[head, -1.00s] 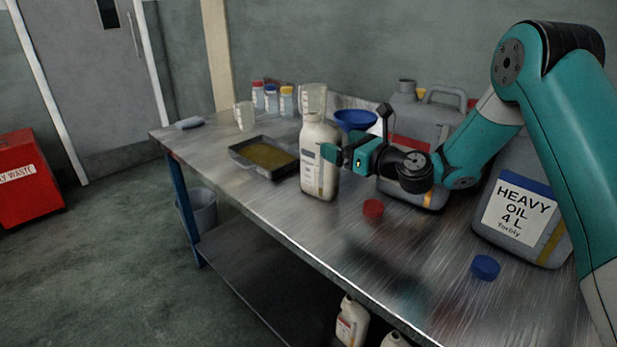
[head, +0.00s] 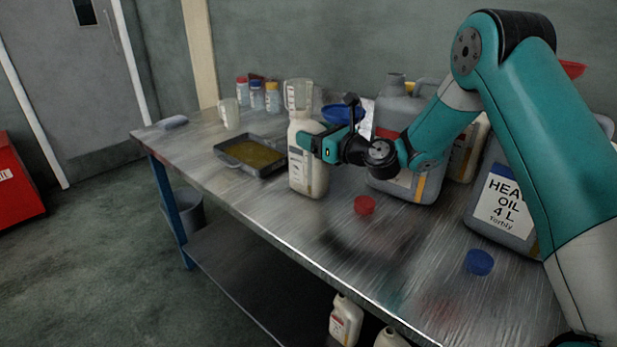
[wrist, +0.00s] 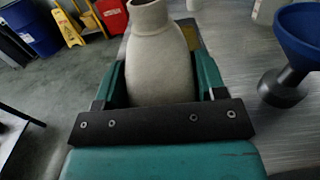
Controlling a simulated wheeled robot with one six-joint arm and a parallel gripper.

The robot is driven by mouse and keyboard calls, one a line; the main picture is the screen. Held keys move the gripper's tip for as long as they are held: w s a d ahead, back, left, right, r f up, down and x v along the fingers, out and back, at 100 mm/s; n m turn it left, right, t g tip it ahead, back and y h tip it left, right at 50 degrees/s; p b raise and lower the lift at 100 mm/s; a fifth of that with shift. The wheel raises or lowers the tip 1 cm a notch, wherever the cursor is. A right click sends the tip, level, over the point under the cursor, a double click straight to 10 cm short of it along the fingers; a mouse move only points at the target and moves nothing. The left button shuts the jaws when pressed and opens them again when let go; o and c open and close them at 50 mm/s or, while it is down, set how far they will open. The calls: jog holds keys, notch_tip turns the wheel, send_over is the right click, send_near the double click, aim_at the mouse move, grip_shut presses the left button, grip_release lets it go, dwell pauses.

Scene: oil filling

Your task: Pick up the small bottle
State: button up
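The small bottle is a cream-white bottle with a label (head: 308,177), upright on the metal table in the head view. In the wrist view its pale body and open neck (wrist: 158,62) stand between my fingers. My gripper (head: 308,145) is around its upper body, one finger in front of it. My gripper also shows in the wrist view (wrist: 160,85), with a finger close along each side. Any gap to the bottle is very slim, and contact is hard to judge.
A tray of oil (head: 222,152) lies left of the bottle, and a clear jug (head: 298,92) shows behind it. A blue funnel (head: 340,112), grey canisters (head: 398,104), a red cap (head: 364,205) and a blue cap (head: 479,262) are to the right.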

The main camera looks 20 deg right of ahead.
jog(key=shift+c, duration=0.9)
jog(key=shift+r, duration=0.1)
notch_tip(320, 180, up, 20)
jog(key=p, duration=0.3)
jog(key=shift+p, duration=0.3)
dwell(0.3)
